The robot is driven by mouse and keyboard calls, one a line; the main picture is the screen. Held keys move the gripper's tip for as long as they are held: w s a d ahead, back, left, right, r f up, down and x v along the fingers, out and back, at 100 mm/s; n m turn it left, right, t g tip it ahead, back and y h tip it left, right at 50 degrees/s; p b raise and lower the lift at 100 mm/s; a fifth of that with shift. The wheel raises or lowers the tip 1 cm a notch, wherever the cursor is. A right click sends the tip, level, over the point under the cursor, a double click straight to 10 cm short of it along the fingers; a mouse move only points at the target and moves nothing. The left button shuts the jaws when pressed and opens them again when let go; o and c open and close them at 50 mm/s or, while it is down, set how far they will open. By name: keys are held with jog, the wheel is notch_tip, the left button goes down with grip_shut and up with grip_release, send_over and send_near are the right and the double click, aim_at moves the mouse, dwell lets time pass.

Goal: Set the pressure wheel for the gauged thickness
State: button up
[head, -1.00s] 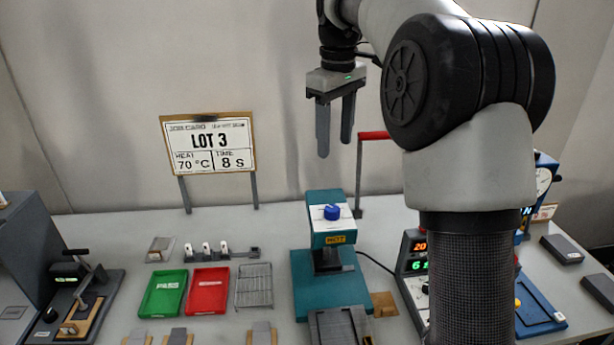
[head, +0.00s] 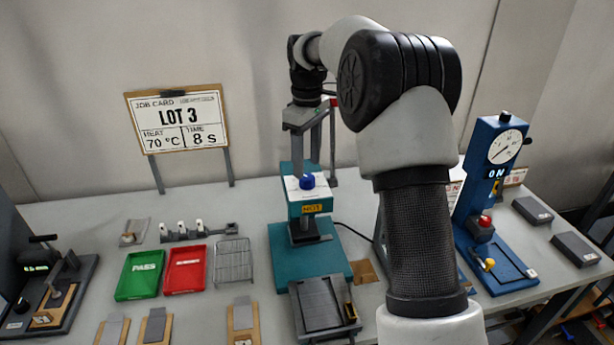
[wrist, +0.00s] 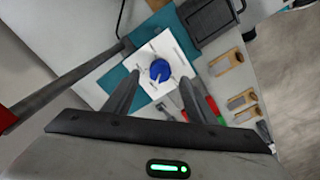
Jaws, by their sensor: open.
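The pressure wheel is a blue knob (head: 307,181) on the white top plate of a teal press (head: 310,265) with a yellow HOT label. My gripper (head: 322,165) is open and empty, pointing down just above and close to the knob in the head view. In the wrist view the knob (wrist: 160,70) shows between my two fingertips (wrist: 160,84), on the white plate (wrist: 178,52) with dark markings I cannot read. I cannot tell whether the fingers reach down beside the knob. My arm hides the control box right of the press.
A job card (head: 180,122) reads LOT 3, 70 °C, 8 s. Green PASS tray (head: 141,273), red tray (head: 187,270) and wire rack (head: 233,258) lie left of the press. A blue dial stand (head: 490,205) stands right. A red-topped post is close to my gripper.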

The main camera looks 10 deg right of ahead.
aim_at(307, 177)
jog(key=shift+f, duration=2.15)
jog(key=shift+c, duration=0.4)
jog(key=c, duration=1)
jog(key=shift+o, duration=0.2)
